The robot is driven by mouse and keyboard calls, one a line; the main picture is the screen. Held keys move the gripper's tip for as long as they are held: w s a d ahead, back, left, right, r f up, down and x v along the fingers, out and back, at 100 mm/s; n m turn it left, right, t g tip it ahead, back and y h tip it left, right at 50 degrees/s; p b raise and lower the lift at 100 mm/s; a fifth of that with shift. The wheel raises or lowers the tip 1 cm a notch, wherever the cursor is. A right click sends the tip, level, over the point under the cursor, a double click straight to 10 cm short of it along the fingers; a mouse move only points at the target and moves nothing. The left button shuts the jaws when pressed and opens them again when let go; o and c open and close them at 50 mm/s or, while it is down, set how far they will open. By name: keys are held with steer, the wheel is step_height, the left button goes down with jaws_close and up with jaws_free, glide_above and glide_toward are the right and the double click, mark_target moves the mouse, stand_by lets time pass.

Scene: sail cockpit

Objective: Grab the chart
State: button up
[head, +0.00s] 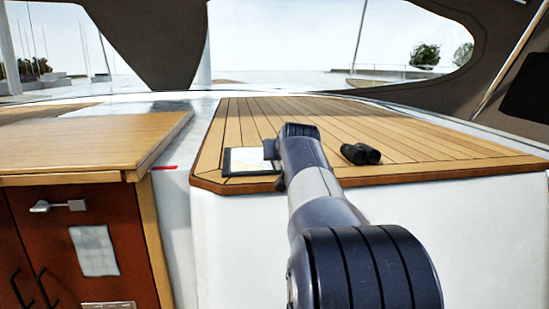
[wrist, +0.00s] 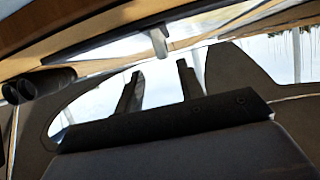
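The chart (head: 252,161) is a pale flat sheet with a dark border. It lies on the teak top near its front left corner in the head view. My arm covers the area just right of it, and a dark part of my gripper (head: 270,150) shows at the chart's upper right edge. I cannot tell whether they touch. In the wrist view, which is roughly upside down, the two dark fingers of my gripper (wrist: 160,68) stand apart with nothing between them.
Black binoculars (head: 361,154) lie on the teak top (head: 420,150) right of my arm; they also show at the left of the wrist view (wrist: 38,84). A wooden cabinet (head: 85,150) stands at the left. The teak behind the chart and binoculars is clear.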

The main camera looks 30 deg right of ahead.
steer(key=shift+w+d+f, duration=0.1)
steer(key=shift+w+f, duration=0.05)
steer(key=shift+w, duration=0.5)
steer(key=shift+w+d+f, duration=0.1)
steer(key=shift+w+f, duration=0.05)
steer(key=shift+w, duration=0.45)
steer(key=p+x, duration=0.2)
steer(key=x, duration=0.2)
steer(key=shift+r+p, duration=0.2)
steer(key=shift+p, duration=0.2)
steer(key=shift+w+d+f, duration=0.3)
steer(key=shift+w+f, duration=0.05)
steer(key=shift+w, duration=0.2)
jaws_close()
